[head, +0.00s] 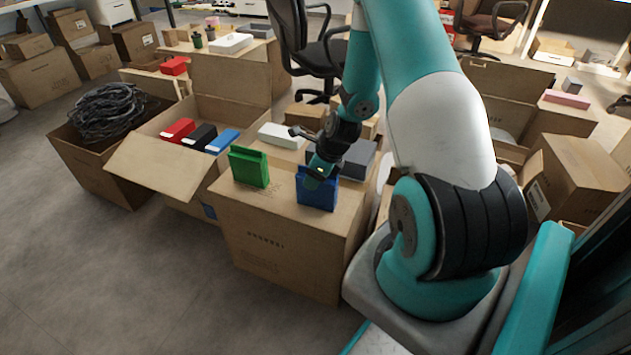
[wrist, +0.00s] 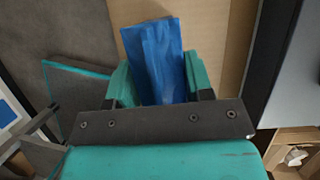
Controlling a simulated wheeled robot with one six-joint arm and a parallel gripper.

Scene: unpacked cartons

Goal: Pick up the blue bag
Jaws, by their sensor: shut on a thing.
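The blue bag (head: 317,190) stands upright on top of a closed carton (head: 290,225) in front of my arm. My gripper (head: 322,168) comes down onto its top from above. In the wrist view, the blue bag (wrist: 156,60) sits between the two teal fingers (wrist: 158,80), which are shut on it. The bag's top edge is partly hidden by the gripper in the head view. I cannot tell any gap between the bag and the carton.
A green bag (head: 249,167) stands left of the blue bag on the same carton. A white box (head: 281,135) and a dark grey box (head: 355,158) lie behind. An open carton (head: 150,160) with red, black and blue boxes is at left.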

